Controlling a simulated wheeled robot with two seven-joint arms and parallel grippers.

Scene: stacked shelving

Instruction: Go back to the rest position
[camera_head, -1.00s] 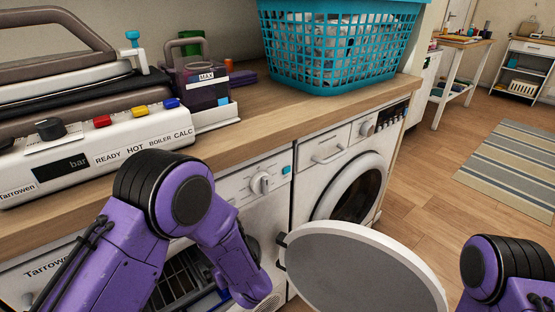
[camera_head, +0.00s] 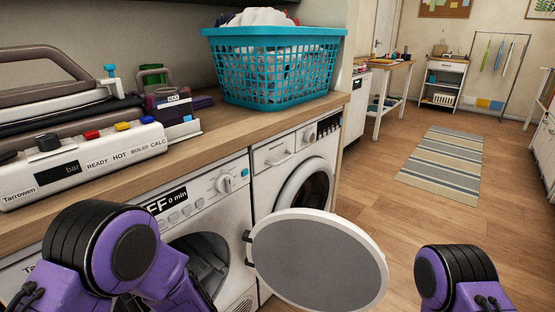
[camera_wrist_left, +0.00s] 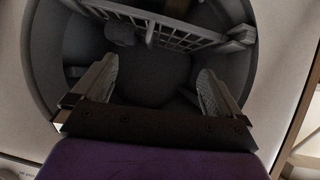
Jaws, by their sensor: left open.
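My left gripper (camera_wrist_left: 158,88) is open, with two dark fingers spread apart and nothing between them. It faces the dark round drum opening (camera_wrist_left: 150,75) of a white machine in the left wrist view; how deep it reaches is hard to tell.
The white machine (camera_head: 225,182) has its round door (camera_head: 318,258) swung open to the right. A second washer (camera_head: 303,185) stands beyond. A teal laundry basket (camera_head: 275,68) and a steam station (camera_head: 85,160) stand on the wooden counter (camera_head: 215,125). Open floor lies right, with a striped rug (camera_head: 443,165).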

